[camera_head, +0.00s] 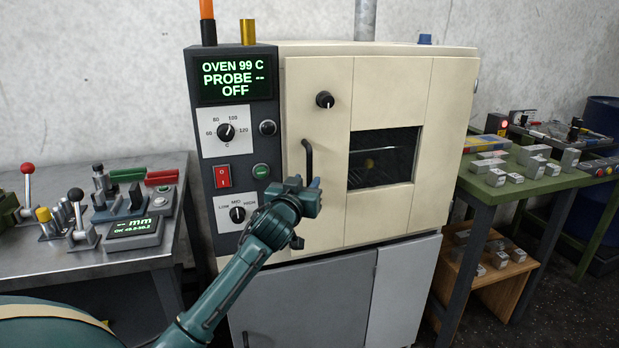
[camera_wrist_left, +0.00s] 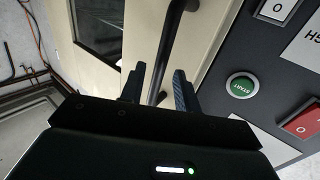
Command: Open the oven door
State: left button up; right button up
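The oven (camera_head: 455,90) is a cream cabinet with a dark control panel on its left; its display reads OVEN 99 C, PROBE --, OFF. The oven door (camera_head: 385,215) looks shut and has a dark window. Its black vertical handle (camera_head: 308,155) is near the panel. My left gripper (camera_head: 306,184) is at the handle's lower part and hides it there. In the left wrist view the handle (camera_wrist_left: 173,45) runs between the two open fingers (camera_wrist_left: 159,86), with a gap visible on both sides. My right gripper is not in view.
The panel has a green START button (camera_wrist_left: 242,85) and a red switch (camera_head: 222,177) close to the left gripper. A black knob (camera_head: 325,99) sits above the handle. A metal bench (camera_head: 60,268) stands left, a green table (camera_head: 530,187) right. Grey cabinet doors (camera_head: 310,300) are below.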

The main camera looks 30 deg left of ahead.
aim_at(309, 179)
pick_arm(q)
jog(key=shift+x, duration=1.8)
jog(key=shift+c, duration=0.2)
grip_shut()
